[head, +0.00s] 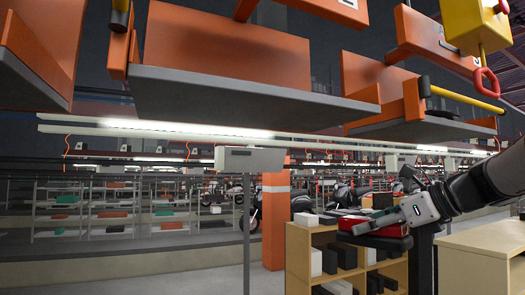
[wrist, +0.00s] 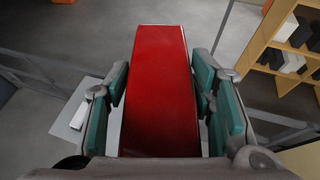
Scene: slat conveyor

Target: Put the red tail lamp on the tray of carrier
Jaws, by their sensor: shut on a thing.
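The red tail lamp (wrist: 160,85) is a long, glossy red block in the wrist view. My gripper (wrist: 160,78) has its teal-padded fingers on both sides of it and is shut on it. In the head view my gripper (head: 368,228) reaches in from the right, and parts of the red lamp show around the finger. A dark shape lies just under the lamp; I cannot tell whether they touch. Overhead carriers have orange back panels and grey trays: one at centre (head: 240,101), one at right (head: 425,129), one cut off at left (head: 32,80). The visible trays are above my gripper.
A wooden shelf (head: 298,255) with dark and white boxes stands below, near my gripper. A pale wooden top (head: 490,240) is at lower right. A yellow box with a red handle (head: 474,25) hangs at upper right. A long light rail (head: 200,130) runs under the carriers.

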